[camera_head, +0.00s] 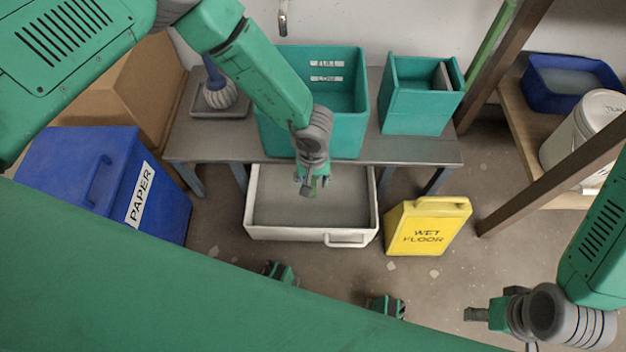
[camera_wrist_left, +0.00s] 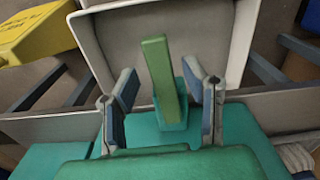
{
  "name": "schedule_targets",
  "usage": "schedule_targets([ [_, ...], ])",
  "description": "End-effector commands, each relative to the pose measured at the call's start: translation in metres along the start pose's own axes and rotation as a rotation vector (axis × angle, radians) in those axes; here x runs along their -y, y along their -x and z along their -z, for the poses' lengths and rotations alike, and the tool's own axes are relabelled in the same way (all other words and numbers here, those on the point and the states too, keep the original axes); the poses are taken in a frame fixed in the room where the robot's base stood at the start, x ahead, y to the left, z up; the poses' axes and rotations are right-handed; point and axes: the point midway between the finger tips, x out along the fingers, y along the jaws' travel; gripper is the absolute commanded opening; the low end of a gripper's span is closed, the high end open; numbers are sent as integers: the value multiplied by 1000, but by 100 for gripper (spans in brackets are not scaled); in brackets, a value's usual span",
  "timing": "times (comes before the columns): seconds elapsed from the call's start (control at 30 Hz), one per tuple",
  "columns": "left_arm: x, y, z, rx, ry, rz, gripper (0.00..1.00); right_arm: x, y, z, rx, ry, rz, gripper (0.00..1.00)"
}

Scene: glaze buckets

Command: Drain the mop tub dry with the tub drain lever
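The teal mop tub (camera_head: 357,140), marked FULL and LOW inside, stands on the grey bench; my left arm covers part of it, and I cannot tell its water level. The green drain lever (camera_wrist_left: 163,75) rises from a teal block at the tub's front in the left wrist view. My left gripper (camera_head: 310,188) is at the tub's front, above the white basin (camera_head: 262,232). In the wrist view its fingers (camera_wrist_left: 168,92) stand open on both sides of the lever, with gaps. My right gripper (camera_head: 478,314) is low at the right, away from the tub; its opening is unclear.
A yellow wet floor sign (camera_head: 428,225) is right of the basin. A blue paper bin (camera_head: 65,170) is at left.

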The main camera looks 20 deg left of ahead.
Motion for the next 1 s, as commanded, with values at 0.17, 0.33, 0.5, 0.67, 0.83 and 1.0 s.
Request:
schedule_targets([
  [0.17, 0, 0, 0, 1, 0, 0, 12, 0, 0, 0, 0, 0, 0, 40],
  [0.33, 0, 0, 0, 1, 1, 1, 0, 0, 0, 0, 0, 0, 0, 40],
  [0.5, 0, 0, 0, 1, 13, 1, 0, 0, 1, 0, 0, 0, 0, 40],
  [0.67, -1, 0, -1, 2, 64, 1, 0, 0, 3, 0, 0, 0, 0, 40],
  [0.83, -4, 0, -1, 3, 168, 2, 0, 0, 7, 0, 0, 0, 0, 40],
  [1.0, -11, 0, 1, 4, 317, 1, 0, 0, 11, 1, 0, 0, 0, 40],
])
